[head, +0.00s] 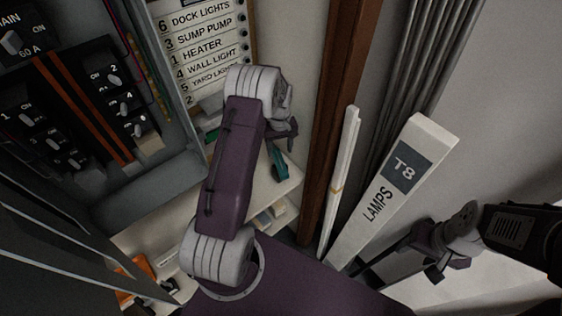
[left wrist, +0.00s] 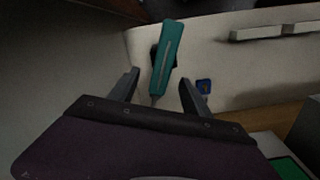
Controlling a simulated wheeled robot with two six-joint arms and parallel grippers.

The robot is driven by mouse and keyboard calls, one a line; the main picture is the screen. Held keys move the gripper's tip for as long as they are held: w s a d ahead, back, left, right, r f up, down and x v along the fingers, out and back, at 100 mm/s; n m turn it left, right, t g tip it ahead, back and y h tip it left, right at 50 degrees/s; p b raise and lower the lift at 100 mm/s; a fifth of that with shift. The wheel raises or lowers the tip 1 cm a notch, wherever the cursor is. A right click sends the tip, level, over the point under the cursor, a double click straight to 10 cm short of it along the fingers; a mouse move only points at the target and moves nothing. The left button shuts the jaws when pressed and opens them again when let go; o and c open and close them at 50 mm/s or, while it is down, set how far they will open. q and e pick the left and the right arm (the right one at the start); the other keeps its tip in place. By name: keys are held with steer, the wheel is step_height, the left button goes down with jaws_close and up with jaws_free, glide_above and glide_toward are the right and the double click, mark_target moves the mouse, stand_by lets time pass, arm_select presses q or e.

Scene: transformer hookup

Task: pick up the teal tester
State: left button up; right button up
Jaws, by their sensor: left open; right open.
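The teal tester (head: 277,163) lies on a pale shelf (head: 262,192), just below my left gripper (head: 284,138) in the head view. In the left wrist view the tester (left wrist: 167,50) has a teal handle and a thin shaft pointing back toward the gripper. My left gripper (left wrist: 159,77) is open, with one finger on each side of the tester's lower part. I see gaps between the fingers and the tester; whether they are level with it in height I cannot tell. My right gripper (head: 436,268) is open and empty at the lower right, far from the tester.
A breaker panel (head: 85,100) stands at the left, with a label card (head: 205,40) beside it. A brown post (head: 335,110) and a white LAMPS box (head: 395,185) stand right of the shelf.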

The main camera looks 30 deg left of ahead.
mark_target(280, 161)
arm_select(q)
steer(key=f, duration=0.1)
steer(key=s+f+p, duration=0.1)
steer(key=f, duration=0.2)
steer(key=shift+s+d, duration=0.15)
steer(key=shift+d, duration=0.2)
steer(key=shift+f, duration=0.55)
steer(key=c, duration=1.2)
steer(key=shift+r, duration=0.1)
jaws_close()
